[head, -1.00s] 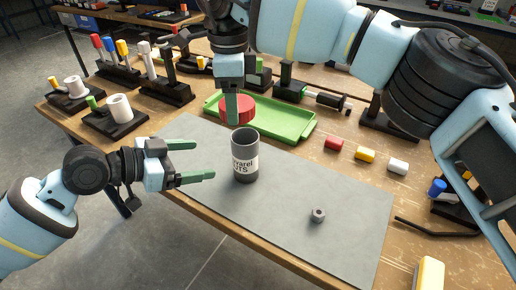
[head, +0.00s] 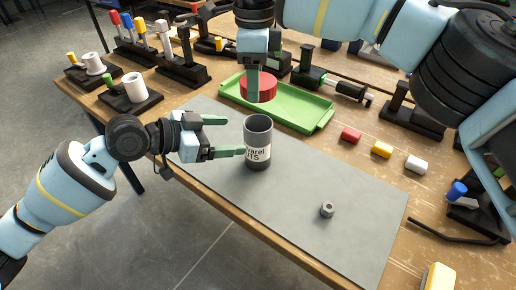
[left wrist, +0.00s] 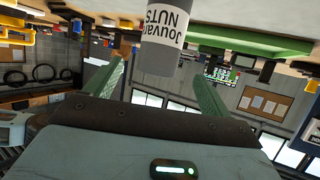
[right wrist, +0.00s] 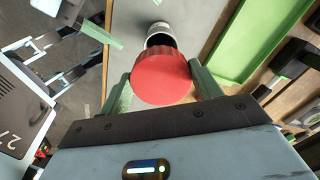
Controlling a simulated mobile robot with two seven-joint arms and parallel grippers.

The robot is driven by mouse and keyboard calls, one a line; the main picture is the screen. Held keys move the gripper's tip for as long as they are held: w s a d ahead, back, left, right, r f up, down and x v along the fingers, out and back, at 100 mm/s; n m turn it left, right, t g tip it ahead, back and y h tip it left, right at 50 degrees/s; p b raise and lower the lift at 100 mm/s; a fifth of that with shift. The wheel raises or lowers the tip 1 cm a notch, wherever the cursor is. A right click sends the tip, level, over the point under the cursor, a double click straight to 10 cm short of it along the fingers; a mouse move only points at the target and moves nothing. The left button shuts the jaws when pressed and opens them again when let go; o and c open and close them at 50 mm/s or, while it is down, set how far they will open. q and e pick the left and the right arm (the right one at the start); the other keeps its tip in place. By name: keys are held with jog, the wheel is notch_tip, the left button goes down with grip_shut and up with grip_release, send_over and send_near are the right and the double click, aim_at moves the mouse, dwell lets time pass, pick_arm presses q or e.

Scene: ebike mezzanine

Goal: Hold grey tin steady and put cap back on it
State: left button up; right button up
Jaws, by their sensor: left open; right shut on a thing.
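The grey tin (head: 258,150), with a white label, stands upright and open-topped on the grey mat (head: 295,205). My left gripper (head: 235,135) is open beside it, the lower fingertip close to the tin's left side. In the left wrist view the tin (left wrist: 160,50) shows between the spread fingers, beyond their tips; I cannot tell whether they touch. My right gripper (right wrist: 160,85) is shut on the red cap (head: 264,86), held above and apart from the tin. In the right wrist view the cap (right wrist: 162,78) partly covers the tin's open mouth (right wrist: 160,40).
A green tray (head: 300,112) lies behind the tin. A small grey nut (head: 327,209) is on the mat to the right. Tool stands (head: 183,73) fill the back left. The mat's front is clear.

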aim_at(258, 134)
pick_arm(q)
jog(key=x, duration=0.9)
jog(key=c, duration=1.5)
jog(key=shift+o, duration=0.2)
pick_arm(e)
jog(key=shift+f, duration=2.5)
